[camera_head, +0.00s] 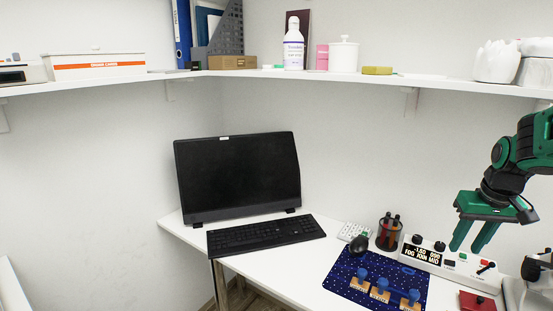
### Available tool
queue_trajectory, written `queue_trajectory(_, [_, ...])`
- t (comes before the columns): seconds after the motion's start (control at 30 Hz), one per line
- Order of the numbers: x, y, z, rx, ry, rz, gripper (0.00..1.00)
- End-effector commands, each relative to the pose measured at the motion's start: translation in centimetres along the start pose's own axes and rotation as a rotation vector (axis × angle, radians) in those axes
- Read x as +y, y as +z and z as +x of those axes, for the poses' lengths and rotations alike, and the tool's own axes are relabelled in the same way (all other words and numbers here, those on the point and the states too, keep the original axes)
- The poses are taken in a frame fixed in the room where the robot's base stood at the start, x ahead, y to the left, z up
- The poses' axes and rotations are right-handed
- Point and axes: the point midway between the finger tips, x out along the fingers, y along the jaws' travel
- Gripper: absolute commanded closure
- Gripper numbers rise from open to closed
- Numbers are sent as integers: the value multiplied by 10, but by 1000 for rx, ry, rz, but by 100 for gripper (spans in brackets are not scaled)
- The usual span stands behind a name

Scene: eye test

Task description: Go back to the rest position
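My gripper (466,249) is at the right of the view, on a green and black arm that comes in from the right edge. Its two green fingers point down and stand apart, with nothing seen between them. In the picture they overlap the white control box (430,262), which has a lit display, dark knobs and coloured buttons. I cannot tell how far the fingertips are from the box.
A white corner desk (285,272) holds a black monitor (238,175), keyboard (266,235), mouse, pen cup (389,232), a blue starry mat (340,278) with blue-knobbed wooden blocks, and a red box (477,301). A loaded white shelf (350,80) runs above. Between them is free air.

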Motion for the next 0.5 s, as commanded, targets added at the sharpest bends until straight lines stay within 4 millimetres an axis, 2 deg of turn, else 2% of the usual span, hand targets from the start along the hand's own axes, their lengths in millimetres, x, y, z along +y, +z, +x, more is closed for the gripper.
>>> queue_trajectory(0.03, [-2, 23, -10, -13, 5, 29, 66])
queue_trajectory(0.1, [-3, 55, -19, -42, 12, 77, 66])
queue_trajectory(0.3, [-8, 147, -37, -119, 27, 209, 66])
queue_trajectory(0.4, [-11, 188, -40, -156, 31, 268, 66])
queue_trajectory(0.5, [-14, 220, -42, -184, 34, 313, 66])
